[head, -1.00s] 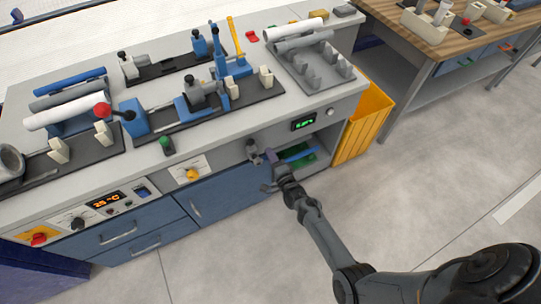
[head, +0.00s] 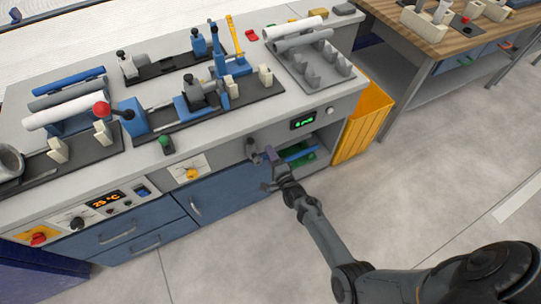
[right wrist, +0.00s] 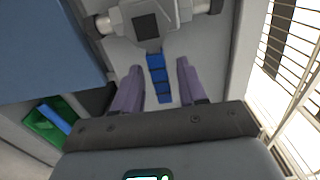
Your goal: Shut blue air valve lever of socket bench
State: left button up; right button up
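The blue valve lever (right wrist: 160,80) hangs from the grey air valve (right wrist: 150,25) on the bench front in the right wrist view. My right gripper (right wrist: 160,66) is open, with one purple finger on each side of the lever and a visible gap to both. In the head view, my right gripper (head: 268,168) is at the bench front, just below the grey valve body (head: 252,147). The lever cannot be made out clearly there. The socket bench (head: 228,148) has a small green display (head: 303,122) right of the valve. My left gripper is not in view.
An open shelf with a green tray (right wrist: 48,130) lies beside the gripper, left in the wrist view. A yellow bin (head: 363,125) stands right of the bench. Blue cabinet doors (head: 225,195) are below. The floor in front is clear.

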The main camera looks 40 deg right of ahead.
jog(key=shift+s, duration=0.1)
jog(key=s+a+p, duration=0.2)
jog(key=s+p, duration=0.1)
jog(key=s, duration=0.7)
jog(key=shift+s, duration=0.25)
